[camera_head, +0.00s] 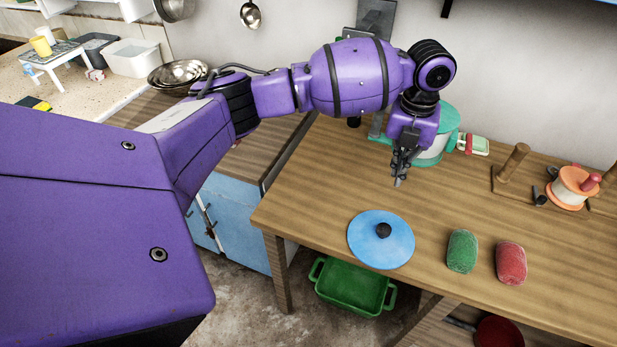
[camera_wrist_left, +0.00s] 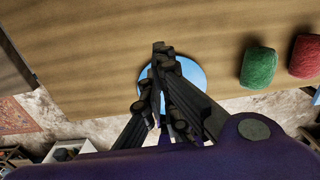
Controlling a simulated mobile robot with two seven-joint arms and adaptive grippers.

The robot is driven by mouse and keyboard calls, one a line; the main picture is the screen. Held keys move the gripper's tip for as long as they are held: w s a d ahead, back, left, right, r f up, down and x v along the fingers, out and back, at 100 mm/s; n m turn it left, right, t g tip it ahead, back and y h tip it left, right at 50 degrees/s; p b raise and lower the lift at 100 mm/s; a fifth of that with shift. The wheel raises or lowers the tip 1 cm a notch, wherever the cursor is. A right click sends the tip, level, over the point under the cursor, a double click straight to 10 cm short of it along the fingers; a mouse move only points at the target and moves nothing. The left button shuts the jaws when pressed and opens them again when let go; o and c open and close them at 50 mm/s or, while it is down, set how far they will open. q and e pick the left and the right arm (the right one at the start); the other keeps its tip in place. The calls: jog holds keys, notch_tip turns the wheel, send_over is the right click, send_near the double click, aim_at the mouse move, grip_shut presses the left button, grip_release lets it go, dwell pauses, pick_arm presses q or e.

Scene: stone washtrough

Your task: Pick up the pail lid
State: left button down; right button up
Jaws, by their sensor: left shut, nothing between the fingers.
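The pail lid is most likely the round blue lid (camera_head: 372,242) with a dark knob (camera_head: 383,230), lying flat near the front edge of the wooden table (camera_head: 330,170). My left gripper (camera_head: 397,183) is shut and empty, pointing down above the table, behind the lid in the head view. In the left wrist view the shut fingers (camera_wrist_left: 160,48) cover the middle of the blue lid (camera_wrist_left: 196,74), and its knob is hidden there. The gripper appears apart from the lid. My right gripper is not in view.
A green roll (camera_head: 462,251) and a red roll (camera_head: 511,263) lie right of the lid. A white and teal container (camera_head: 437,147) stands behind my gripper. A wooden peg stand (camera_head: 513,160) and an orange-rimmed spool (camera_head: 568,188) are at the right. A green tub (camera_head: 350,285) sits below the table.

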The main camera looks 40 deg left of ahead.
aim_at(384, 218)
pick_arm(q)
notch_tip(384, 218, down, 10)
jog(key=shift+s+d+r, duration=0.1)
jog(key=s, duration=0.1)
jog(key=s+p, duration=0.1)
jog(key=shift+s+d+r, duration=0.1)
jog(key=shift+s+d, duration=0.25)
jog(key=shift+s+d+p, duration=0.15)
jog(key=shift+s+p, duration=0.15)
jog(key=shift+s, duration=0.15)
jog(key=shift+f, duration=0.2)
jog(key=shift+s+d, duration=0.1)
jog(key=shift+s, duration=0.05)
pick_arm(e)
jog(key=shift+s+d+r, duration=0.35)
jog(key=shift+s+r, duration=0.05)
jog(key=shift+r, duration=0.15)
